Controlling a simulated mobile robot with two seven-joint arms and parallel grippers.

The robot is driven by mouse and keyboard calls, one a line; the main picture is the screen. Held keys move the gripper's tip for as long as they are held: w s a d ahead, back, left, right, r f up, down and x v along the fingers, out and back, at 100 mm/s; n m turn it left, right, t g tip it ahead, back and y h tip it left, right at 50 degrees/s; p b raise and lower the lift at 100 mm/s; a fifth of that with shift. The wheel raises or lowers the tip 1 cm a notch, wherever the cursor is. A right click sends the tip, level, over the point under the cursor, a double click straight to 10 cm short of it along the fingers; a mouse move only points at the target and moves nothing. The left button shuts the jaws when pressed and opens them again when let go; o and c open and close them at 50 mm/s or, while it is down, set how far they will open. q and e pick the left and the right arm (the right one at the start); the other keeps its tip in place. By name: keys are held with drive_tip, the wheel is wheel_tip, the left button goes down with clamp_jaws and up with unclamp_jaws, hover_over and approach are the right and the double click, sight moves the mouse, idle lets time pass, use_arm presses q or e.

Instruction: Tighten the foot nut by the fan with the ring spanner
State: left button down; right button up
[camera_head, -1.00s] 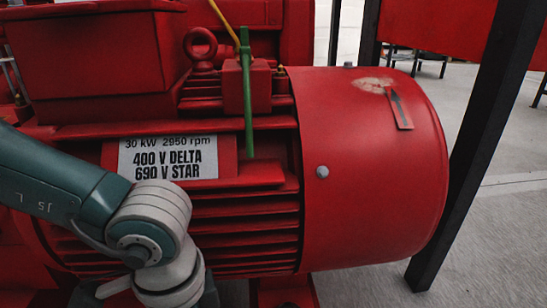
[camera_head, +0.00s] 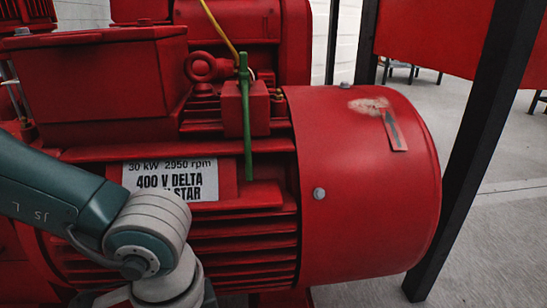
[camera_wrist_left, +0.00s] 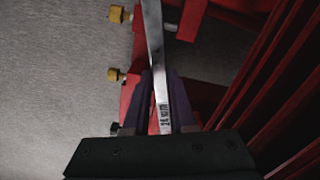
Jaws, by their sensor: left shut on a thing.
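My left gripper (camera_wrist_left: 163,85) is shut on the shank of the ring spanner (camera_wrist_left: 154,40), a flat grey metal bar with a size mark, in the left wrist view. The spanner's far end runs out of the top of that view, so its ring is not seen. In the head view my left arm crosses the lower left and its gripper is below the picture. The fan cowl (camera_head: 365,200) is the red rounded cover at the motor's right end. The foot nut by it cannot be made out. My right gripper is not in view.
Two brass-coloured fittings (camera_wrist_left: 117,74) and a dark bolt (camera_wrist_left: 115,129) stick out left of a red edge. Red cooling fins (camera_wrist_left: 275,75) rise close on the right. A black post (camera_head: 465,150) stands right of the cowl. Grey floor is free at the left of the wrist view.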

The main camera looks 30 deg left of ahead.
use_arm(q)
drive_tip(key=shift+a+r+p, duration=0.1)
drive_tip(key=shift+r+p, duration=1.05)
drive_tip(key=shift+r, duration=0.3)
drive_tip(key=shift+f, duration=0.1)
drive_tip(key=shift+s+d+f+n+b, duration=0.1)
drive_tip(key=shift+d+f+n+b, duration=0.15)
drive_tip(key=shift+f+b, duration=0.3)
drive_tip(key=shift+s+d+f+n+b, duration=0.1)
drive_tip(key=shift+d+f+n+b, duration=0.2)
drive_tip(key=shift+f, duration=0.3)
drive_tip(key=shift+a+f+b, duration=0.1)
drive_tip(key=shift+f+b, duration=1.2)
drive_tip(key=shift+f, duration=0.1)
drive_tip(key=shift+r, duration=0.1)
drive_tip(key=shift+s+d+n, duration=0.2)
drive_tip(key=shift+d+n, duration=0.05)
drive_tip(key=shift+d, duration=0.05)
drive_tip(key=shift+p, duration=0.3)
drive_tip(key=shift+r+p, duration=2.3)
drive_tip(key=shift+r, duration=0.25)
